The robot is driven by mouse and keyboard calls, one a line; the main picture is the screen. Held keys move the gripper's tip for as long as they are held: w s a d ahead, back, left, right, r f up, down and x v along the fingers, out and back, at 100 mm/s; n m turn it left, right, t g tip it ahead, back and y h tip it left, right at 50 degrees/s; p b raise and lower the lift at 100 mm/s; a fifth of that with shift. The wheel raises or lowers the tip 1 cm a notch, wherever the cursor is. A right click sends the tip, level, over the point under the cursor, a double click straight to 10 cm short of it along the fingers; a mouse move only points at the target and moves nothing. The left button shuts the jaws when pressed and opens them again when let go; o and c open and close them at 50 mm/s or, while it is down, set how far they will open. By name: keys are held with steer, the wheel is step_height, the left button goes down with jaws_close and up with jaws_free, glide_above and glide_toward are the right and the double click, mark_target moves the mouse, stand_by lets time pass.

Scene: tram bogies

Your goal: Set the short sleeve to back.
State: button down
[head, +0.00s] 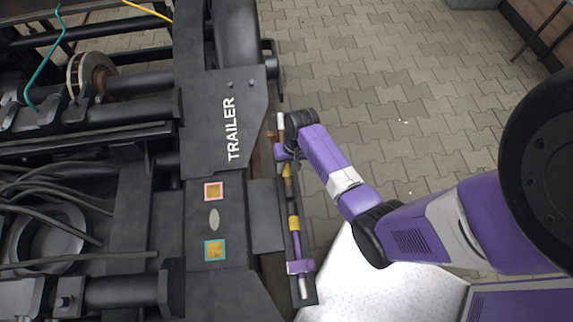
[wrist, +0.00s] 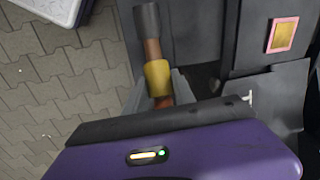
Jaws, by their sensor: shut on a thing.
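A rod lies along a narrow rail (head: 310,299) on the right side of the trailer bogie, held by purple end blocks. My gripper (head: 287,166) is at the far part of the rod. In the wrist view my gripper (wrist: 158,92) has its grey fingers on both sides of a yellow sleeve (wrist: 157,75), shut on it. Copper-coloured rod shows on both sides of this sleeve. Past it sits a dark grey cylinder (wrist: 146,18). In the head view another yellow band (head: 294,223) sits nearer, beside a purple section (head: 296,243). No label tells which sleeve is the short one.
The black bogie frame (head: 222,130), marked TRAILER, stands close on the left. It carries a pink-edged plate (head: 214,191) and a teal-edged plate (head: 215,250). A white speckled surface (head: 370,285) is at the lower right. Paved floor (head: 400,90) lies open to the right.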

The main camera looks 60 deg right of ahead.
mark_target(289, 175)
stand_by(0.4)
steer(key=shift+s+a+f+p, duration=0.2)
steer(key=shift+s+a+f, duration=0.3)
steer(key=shift+a, duration=0.15)
steer(key=shift+s+a+f+p, duration=0.2)
steer(key=shift+s+a+f, duration=0.25)
steer(key=shift+a, duration=0.15)
steer(key=c, duration=1)
jaws_free()
steer(key=shift+c, duration=0.2)
steer(key=shift+r, duration=0.1)
steer(key=r, duration=0.2)
steer(key=r+p, duration=0.1)
steer(key=r, duration=0.2)
steer(key=s+d+r, duration=0.1)
steer(key=r, duration=0.1)
steer(key=shift+r, duration=0.3)
